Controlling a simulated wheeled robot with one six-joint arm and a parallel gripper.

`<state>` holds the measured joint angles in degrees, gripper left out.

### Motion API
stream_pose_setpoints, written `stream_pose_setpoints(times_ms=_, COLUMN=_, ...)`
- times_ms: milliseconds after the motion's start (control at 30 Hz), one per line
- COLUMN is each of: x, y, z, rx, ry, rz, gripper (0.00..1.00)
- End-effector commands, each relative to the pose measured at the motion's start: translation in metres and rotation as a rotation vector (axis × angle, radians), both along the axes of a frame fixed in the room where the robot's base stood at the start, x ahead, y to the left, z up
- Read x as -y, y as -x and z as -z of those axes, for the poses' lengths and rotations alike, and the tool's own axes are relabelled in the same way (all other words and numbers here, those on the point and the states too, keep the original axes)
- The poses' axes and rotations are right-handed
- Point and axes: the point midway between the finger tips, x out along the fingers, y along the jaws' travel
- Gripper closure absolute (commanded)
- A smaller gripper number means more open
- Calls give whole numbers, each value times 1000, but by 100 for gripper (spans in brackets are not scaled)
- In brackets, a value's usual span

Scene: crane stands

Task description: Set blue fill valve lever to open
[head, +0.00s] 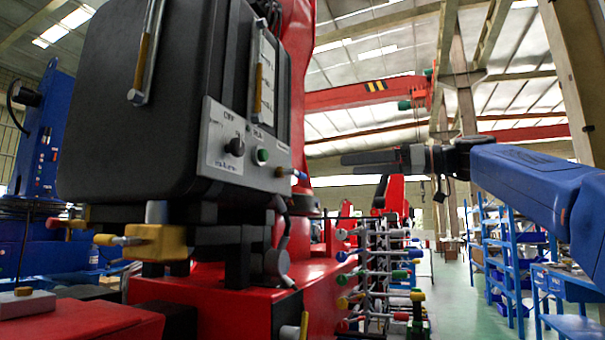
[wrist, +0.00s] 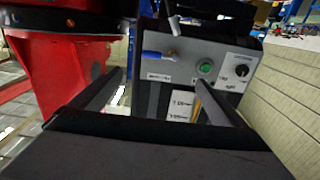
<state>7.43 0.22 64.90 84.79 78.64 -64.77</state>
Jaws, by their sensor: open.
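A blue-handled lever (head: 298,174) sticks out to the right from the corner of the grey panel on the black cabinet. In the wrist view the blue lever (wrist: 157,56) points left from its pivot, above a small label I cannot read. My gripper (head: 345,159) is open and empty, in the air to the right of the lever in the head view. In the wrist view its two fingers (wrist: 159,80) spread below the lever, with the lever ahead between their lines. No contact shows.
The grey panel (head: 225,150) also carries a green button (head: 262,155) and a black knob (head: 236,146). A red column (head: 298,60) stands close behind the cabinet. A rack of coloured levers (head: 385,270) stands below my gripper. Open air surrounds my arm at right.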

Motion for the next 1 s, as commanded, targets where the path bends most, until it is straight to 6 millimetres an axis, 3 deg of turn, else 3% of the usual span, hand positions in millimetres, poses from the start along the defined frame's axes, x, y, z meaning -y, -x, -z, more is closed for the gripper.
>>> stream_pose_setpoints(times_ms=1000, x=-141, y=-51, z=1, rx=-4, ry=1, rz=-1, gripper=5)
